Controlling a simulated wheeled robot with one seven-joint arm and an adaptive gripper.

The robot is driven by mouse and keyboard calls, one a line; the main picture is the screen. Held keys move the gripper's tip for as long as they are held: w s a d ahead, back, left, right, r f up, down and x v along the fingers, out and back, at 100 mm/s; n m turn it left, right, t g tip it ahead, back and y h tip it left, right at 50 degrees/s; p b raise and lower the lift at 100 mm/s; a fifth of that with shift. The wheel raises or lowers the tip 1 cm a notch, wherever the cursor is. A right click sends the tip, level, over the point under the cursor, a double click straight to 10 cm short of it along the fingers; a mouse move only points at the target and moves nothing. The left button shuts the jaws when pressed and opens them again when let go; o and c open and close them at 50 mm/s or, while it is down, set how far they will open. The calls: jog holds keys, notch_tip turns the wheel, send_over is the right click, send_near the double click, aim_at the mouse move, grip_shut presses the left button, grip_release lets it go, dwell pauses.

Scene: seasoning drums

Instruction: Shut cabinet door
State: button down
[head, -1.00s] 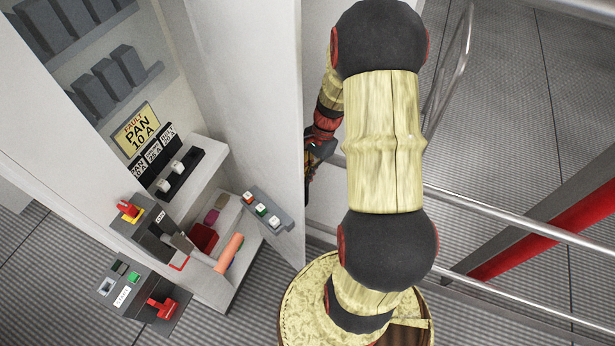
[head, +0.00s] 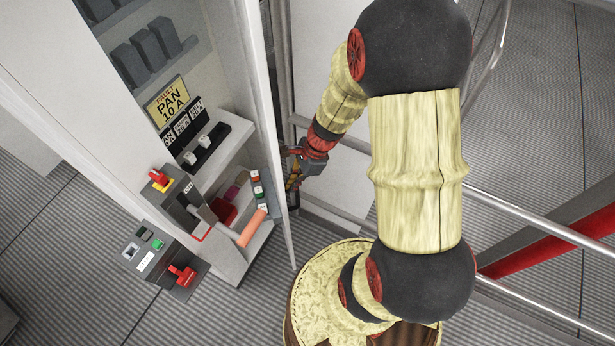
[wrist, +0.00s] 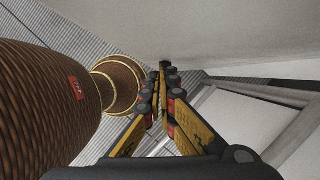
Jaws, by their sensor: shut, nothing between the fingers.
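The cabinet (head: 60,60) stands at the left in the head view with its interior showing.
An orange-handled lever (head: 252,228) sticks out of the cabinet front near the door. A control box with a red switch (head: 182,275) juts out at the lower left. Metal rails (head: 530,217) and a red beam (head: 550,235) stand at the right.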

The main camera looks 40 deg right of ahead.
jog(key=w+a+m+t+h+p, duration=0.1)
jog(key=w+a+m+p, duration=0.1)
jog(key=w+a+m, duration=0.2)
jog(key=w+a+m+t+h+p, duration=0.1)
jog(key=w+a+m+p, duration=0.2)
jog(key=w+a, duration=0.7)
jog(key=a+m, duration=0.2)
jog(key=a, duration=0.4)
jog(key=shift+w+a, duration=0.15)
jog(key=shift+a, duration=0.1)
jog(key=shift+r, duration=0.15)
jog(key=shift+w, duration=0.1)
